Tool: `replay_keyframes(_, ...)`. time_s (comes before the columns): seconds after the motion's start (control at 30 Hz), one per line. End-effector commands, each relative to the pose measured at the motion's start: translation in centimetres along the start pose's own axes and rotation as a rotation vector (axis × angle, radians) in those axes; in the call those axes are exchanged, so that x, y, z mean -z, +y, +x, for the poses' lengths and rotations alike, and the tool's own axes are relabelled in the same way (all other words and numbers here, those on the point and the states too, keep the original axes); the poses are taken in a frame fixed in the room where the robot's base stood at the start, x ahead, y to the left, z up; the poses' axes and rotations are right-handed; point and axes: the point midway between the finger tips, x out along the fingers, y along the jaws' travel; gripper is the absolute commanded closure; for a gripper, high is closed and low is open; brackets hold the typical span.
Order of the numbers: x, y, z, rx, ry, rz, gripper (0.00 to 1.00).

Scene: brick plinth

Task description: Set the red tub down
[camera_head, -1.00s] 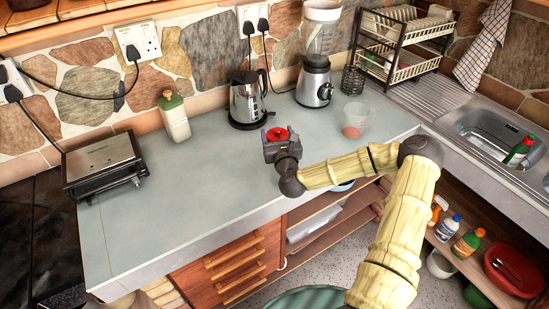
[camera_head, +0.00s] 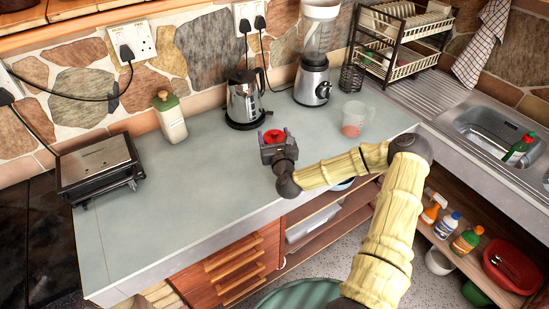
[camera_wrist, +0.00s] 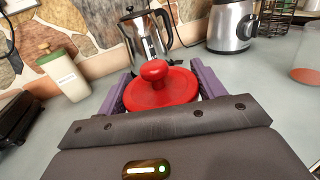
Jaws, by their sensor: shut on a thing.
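The red tub (camera_head: 274,136) is between the fingers of my gripper (camera_head: 273,140), over the grey worktop (camera_head: 190,200). In the wrist view the tub's round red lid with a knob (camera_wrist: 160,88) shows between the two purple fingers of my gripper (camera_wrist: 161,92). The fingers are shut on it at both sides. The tub looks upright. Its lower part is hidden by my gripper, so I cannot tell whether its base touches the worktop.
A steel kettle (camera_head: 244,100) stands behind the tub and a blender (camera_head: 313,80) behind to the right. A measuring jug (camera_head: 353,120) stands to the right. A green-lidded bottle (camera_head: 171,118) and a grill (camera_head: 98,168) are to the left. The worktop left of my gripper is clear.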

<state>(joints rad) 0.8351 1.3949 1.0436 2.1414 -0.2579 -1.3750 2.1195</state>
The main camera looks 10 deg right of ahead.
Motion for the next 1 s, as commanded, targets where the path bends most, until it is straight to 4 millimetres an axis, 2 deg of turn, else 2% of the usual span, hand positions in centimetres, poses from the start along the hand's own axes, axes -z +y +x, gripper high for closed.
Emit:
replay_keyframes(0.1, 2.1, 0.1, 0.0, 0.000, 0.002, 0.001, 0.60)
replay_keyframes(0.2, 3.2, 0.1, 0.0, -0.001, 0.000, 0.000, 0.60)
replay_keyframes(0.57, 3.7, 0.0, 0.0, 0.000, -0.001, 0.000, 0.60)
replay_keyframes(0.83, 7.0, 0.1, 0.0, 0.000, -0.001, 0.000, 0.61)
replay_keyframes(1.0, 7.3, 0.0, 0.0, 0.001, -0.002, 0.000, 0.61)
